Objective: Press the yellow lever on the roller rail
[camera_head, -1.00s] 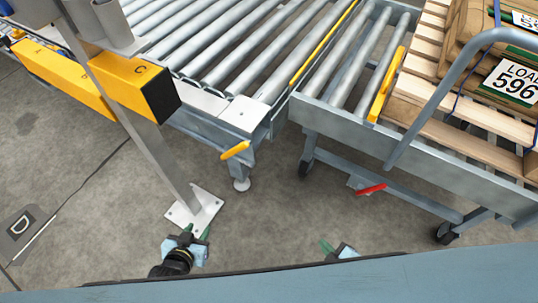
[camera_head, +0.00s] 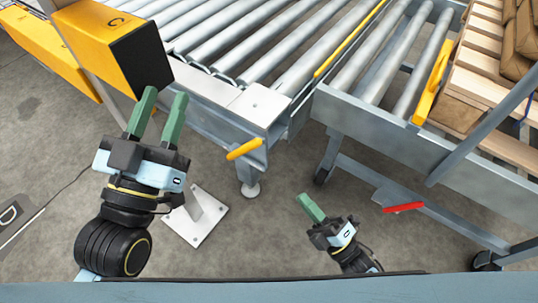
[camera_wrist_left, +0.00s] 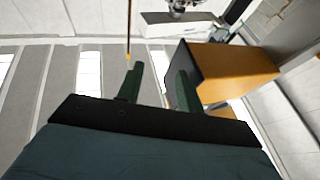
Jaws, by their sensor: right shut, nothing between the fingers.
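The yellow lever (camera_head: 245,149) sticks out from the near corner of the roller rail (camera_head: 215,105), just above the rail's foot. My left gripper (camera_head: 160,108) is raised to the left of the lever, in front of the yellow box marked C. Its two green fingers are apart with nothing between them. They also show apart in the left wrist view (camera_wrist_left: 156,85). My right gripper (camera_head: 308,203) is low, to the right of and nearer than the lever, clear of it. Its green fingers are together and empty.
The yellow box marked C (camera_head: 110,45) on its post stands close behind my left gripper. A wheeled roller cart (camera_head: 380,140) with a red pedal (camera_head: 403,208) stands at the right, carrying a loaded wooden pallet (camera_head: 480,75). A floor plate (camera_head: 196,216) lies below the lever.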

